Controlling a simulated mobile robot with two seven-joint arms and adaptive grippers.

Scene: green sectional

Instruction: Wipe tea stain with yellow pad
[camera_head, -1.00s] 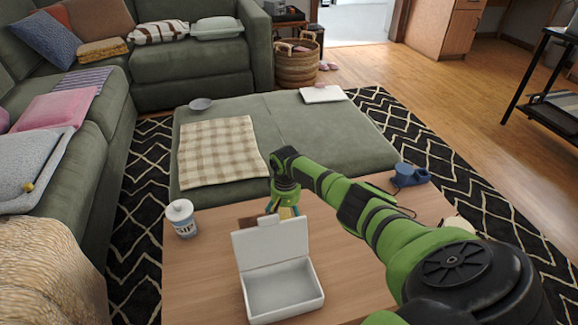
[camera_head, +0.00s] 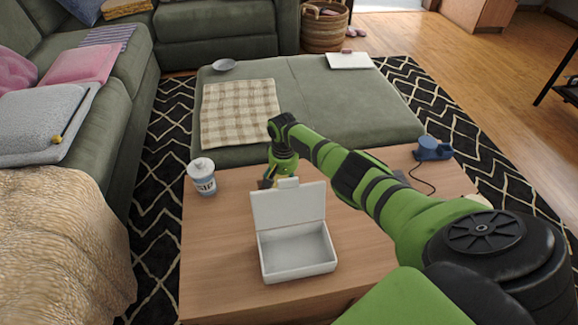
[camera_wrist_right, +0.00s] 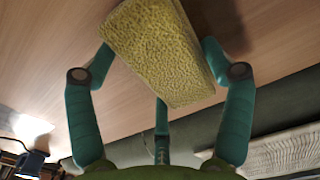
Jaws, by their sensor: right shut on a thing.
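My right gripper (camera_head: 276,180) is low over the wooden coffee table (camera_head: 225,250), just behind the raised lid of a white box. In the right wrist view, its teal fingers (camera_wrist_right: 160,75) are shut on the yellow pad (camera_wrist_right: 160,50), a rough, spongy block. The table's wood surface lies beyond the pad; I cannot tell whether they touch. A small dark brown patch (camera_head: 264,184) shows at the gripper's left side, possibly the tea stain; the lid and gripper hide most of that spot. My left gripper is not in view.
The open white box (camera_head: 297,250) stands close in front of the gripper. A white-and-blue tub (camera_head: 202,177) stands at the table's left. A blue device (camera_head: 433,149) with a cord sits at the back right. A green ottoman (camera_head: 320,100) adjoins the far edge. The table's front left is clear.

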